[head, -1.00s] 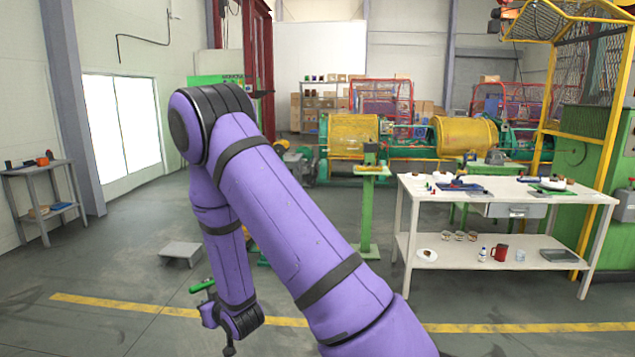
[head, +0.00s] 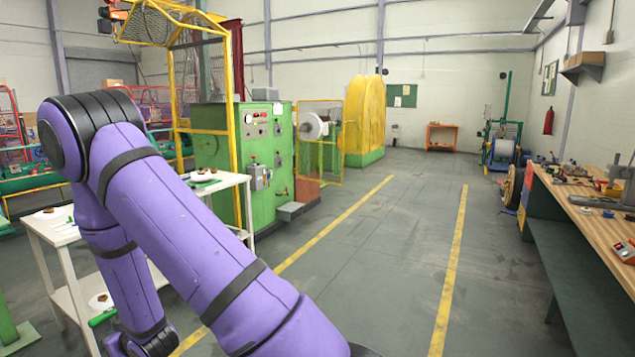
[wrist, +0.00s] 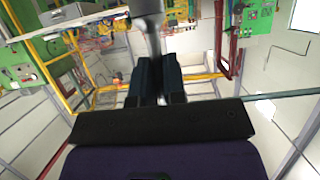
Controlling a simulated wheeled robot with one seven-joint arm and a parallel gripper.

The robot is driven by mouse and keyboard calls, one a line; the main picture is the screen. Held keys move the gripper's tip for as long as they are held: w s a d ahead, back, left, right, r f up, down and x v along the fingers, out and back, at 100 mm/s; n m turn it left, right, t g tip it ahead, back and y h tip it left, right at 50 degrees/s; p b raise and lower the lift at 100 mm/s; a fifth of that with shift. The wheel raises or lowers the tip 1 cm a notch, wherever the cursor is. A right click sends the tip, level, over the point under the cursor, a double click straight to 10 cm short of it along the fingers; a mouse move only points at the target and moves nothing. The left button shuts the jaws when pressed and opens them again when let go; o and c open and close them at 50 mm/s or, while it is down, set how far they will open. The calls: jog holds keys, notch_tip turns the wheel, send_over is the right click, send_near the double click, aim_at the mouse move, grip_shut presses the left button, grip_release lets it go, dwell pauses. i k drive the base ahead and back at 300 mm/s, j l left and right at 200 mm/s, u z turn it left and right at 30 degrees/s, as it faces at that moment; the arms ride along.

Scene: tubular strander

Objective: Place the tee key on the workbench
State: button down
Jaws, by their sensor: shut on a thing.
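My gripper (wrist: 157,78) is shut on the tee key in the wrist view. A thick grey shaft of the tee key (wrist: 150,22) rises between the two dark fingers. The workbench (head: 598,229) stands at the right edge, with a wooden top and a dark green side. Tools and small parts lie on it. My gripper is far to the left of it, across the floor.
A white table (head: 229,183) stands left, partly behind my arm. A green control cabinet (head: 212,150) with a yellow frame is behind it. The grey floor (head: 375,250) between yellow lines is clear up to the workbench. A yellow machine guard (head: 362,115) stands at the back.

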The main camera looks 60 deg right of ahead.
aim_at(593, 225)
jog(key=z, duration=1.65)
jog(key=i+l+z, duration=0.1)
jog(key=z, duration=0.3)
jog(key=i+z, duration=0.25)
jog(key=z, duration=0.15)
jog(key=i+z, duration=0.2)
jog(key=z, duration=0.15)
jog(key=i+j+z, duration=0.2)
jog(key=i, duration=1.3)
jog(key=i+l, duration=0.1)
jog(key=i, duration=2.85)
jog(key=i+l+u, duration=0.1)
jog(key=i+u, duration=0.2)
jog(key=i, duration=1.15)
jog(key=i+z, duration=0.1)
jog(key=z, duration=0.35)
jog(key=i+z, duration=0.1)
jog(key=z, duration=0.35)
jog(key=i+j+z, duration=0.1)
jog(key=z, duration=1.9)
